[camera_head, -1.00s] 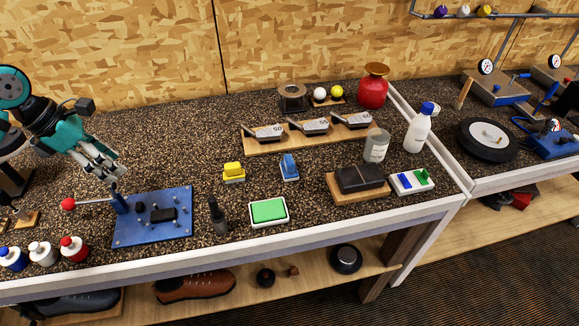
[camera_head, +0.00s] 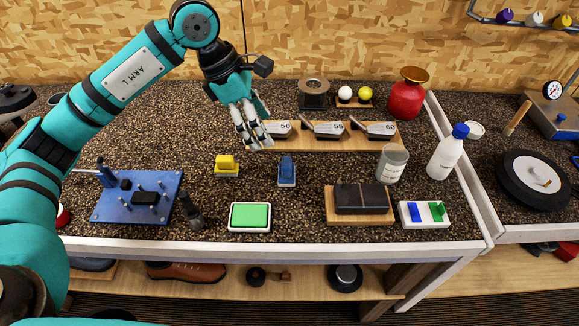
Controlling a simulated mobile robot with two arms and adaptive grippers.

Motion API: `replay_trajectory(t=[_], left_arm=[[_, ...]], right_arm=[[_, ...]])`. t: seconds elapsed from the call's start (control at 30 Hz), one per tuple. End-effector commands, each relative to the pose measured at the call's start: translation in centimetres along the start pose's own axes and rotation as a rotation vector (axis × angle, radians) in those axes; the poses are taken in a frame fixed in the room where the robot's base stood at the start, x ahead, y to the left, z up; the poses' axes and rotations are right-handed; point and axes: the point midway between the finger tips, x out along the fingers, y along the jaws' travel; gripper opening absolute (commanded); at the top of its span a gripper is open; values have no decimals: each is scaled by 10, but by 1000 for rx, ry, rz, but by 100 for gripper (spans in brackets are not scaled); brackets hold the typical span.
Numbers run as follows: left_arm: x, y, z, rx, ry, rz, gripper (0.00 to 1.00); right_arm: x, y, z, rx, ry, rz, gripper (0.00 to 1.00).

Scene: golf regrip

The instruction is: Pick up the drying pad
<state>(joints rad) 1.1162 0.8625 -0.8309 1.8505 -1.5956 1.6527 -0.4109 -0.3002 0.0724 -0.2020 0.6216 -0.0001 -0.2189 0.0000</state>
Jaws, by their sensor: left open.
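No label marks the drying pad. Pad-like things in view are a yellow block on a pale base (camera_head: 226,165), a blue block on a pale base (camera_head: 286,171), and a flat green pad in a white tray (camera_head: 250,217). My left gripper (camera_head: 254,141) is open and empty, fingers pointing down, over the left end of the wooden club-head rack (camera_head: 345,142). It is behind the yellow and blue blocks, apart from both. It hides part of the club head marked 50. My right gripper is not in view.
A blue metal fixture (camera_head: 137,197) and a dark bottle (camera_head: 192,213) stand at left. Speckled bench top around the yellow and blue blocks is clear.

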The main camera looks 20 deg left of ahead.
Motion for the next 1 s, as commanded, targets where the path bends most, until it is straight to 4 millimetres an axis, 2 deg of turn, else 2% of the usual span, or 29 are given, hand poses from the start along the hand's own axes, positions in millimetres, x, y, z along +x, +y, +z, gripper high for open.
replay_trajectory(t=[0.03, 0.13, 0.3, 0.4, 0.53, 0.73, 0.83, 1.0], left_arm=[[10, -1, 1, 1, 1, -6, 69], [32, -1, 1, 0, 1, -6, 69], [61, 0, 0, -1, 1, -3, 69], [71, 0, 1, 0, -1, -1, 69], [78, 0, 0, 0, 0, -2, 69], [104, 0, -2, -1, 0, -4, 69], [118, 1, -3, -1, -1, -2, 69], [127, 2, -4, 0, -1, 1, 69]], right_arm=[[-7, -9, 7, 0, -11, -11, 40], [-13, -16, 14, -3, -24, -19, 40], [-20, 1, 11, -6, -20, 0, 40], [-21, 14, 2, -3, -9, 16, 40], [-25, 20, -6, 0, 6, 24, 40], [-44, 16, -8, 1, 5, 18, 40], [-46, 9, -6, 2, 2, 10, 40], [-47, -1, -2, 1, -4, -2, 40]])
